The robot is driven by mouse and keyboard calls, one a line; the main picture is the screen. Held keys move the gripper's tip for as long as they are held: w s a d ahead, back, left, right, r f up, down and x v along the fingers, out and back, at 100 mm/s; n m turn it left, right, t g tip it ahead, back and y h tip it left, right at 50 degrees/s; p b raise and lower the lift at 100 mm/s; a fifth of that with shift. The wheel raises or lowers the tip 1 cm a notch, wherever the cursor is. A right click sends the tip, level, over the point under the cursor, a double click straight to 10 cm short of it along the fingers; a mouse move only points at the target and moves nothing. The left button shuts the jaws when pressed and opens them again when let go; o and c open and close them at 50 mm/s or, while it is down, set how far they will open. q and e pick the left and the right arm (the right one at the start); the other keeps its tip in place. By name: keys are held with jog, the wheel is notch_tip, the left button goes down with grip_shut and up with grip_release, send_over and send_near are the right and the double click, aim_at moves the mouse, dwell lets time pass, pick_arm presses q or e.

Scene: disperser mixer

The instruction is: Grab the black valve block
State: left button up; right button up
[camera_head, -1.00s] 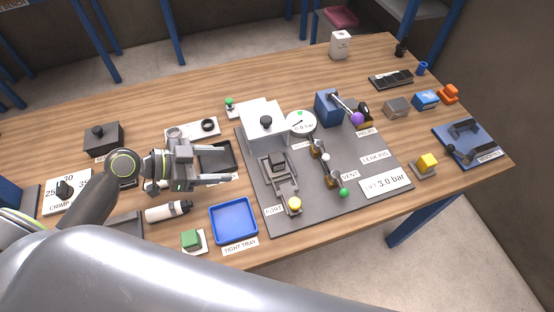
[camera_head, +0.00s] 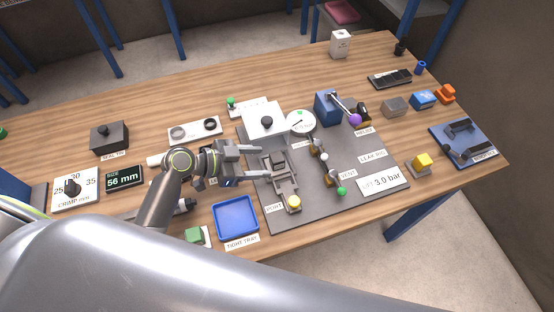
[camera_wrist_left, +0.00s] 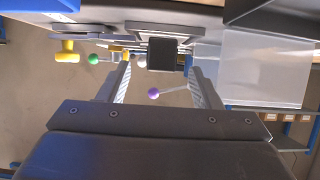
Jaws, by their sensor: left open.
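The black valve block (camera_head: 277,161) sits in a grey cradle (camera_head: 287,190) on the dark leak rig plate (camera_head: 330,203). My left gripper (camera_head: 263,161) is open, just left of the block, with its two fingers pointing toward it. In the left wrist view, a black block (camera_wrist_left: 163,54) appears ahead, centred between the open fingers (camera_wrist_left: 160,72). No contact between the fingers and the block is visible. My right gripper is not in view.
A white cover with a black knob (camera_head: 265,121) stands close behind the block; it appears translucent at right in the wrist view (camera_wrist_left: 262,80). A yellow-topped knob (camera_head: 294,203) is in front. A blue tray (camera_head: 236,217) lies front left. Valves with coloured knobs (camera_head: 342,191) stand to the right.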

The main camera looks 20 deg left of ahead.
aim_at(270, 159)
pick_arm(q)
jog(key=w+d+p, duration=0.1)
jog(key=w+d, duration=0.1)
jog(key=shift+d+f+p, duration=0.35)
jog(key=shift+w+d+f, duration=0.35)
jog(key=shift+d+f, duration=0.05)
jog(key=shift+d, duration=0.05)
jog(key=c, duration=1.2)
